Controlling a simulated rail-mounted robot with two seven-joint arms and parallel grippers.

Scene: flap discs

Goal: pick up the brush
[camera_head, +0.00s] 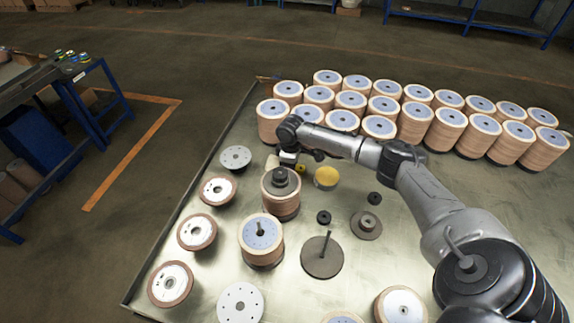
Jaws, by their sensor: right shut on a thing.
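My right gripper (288,158) is at the left middle of the table, pointing down just behind a stack of discs. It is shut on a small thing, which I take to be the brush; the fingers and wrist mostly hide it. A small pale piece (272,162) shows at the gripper's left side, and I cannot tell whether it is part of the brush. A round pot with a yellow top (326,176) stands just right of the gripper. A small yellow piece (300,169) shows between them. My left gripper is not in view.
Several tall disc stacks (445,128) fill the back of the metal table (400,265). Nearer are stacks on spindles (262,240), loose flap discs (197,231), a plate with an upright pin (322,258) and small black knobs (324,217). A blue-framed bench (92,105) stands left.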

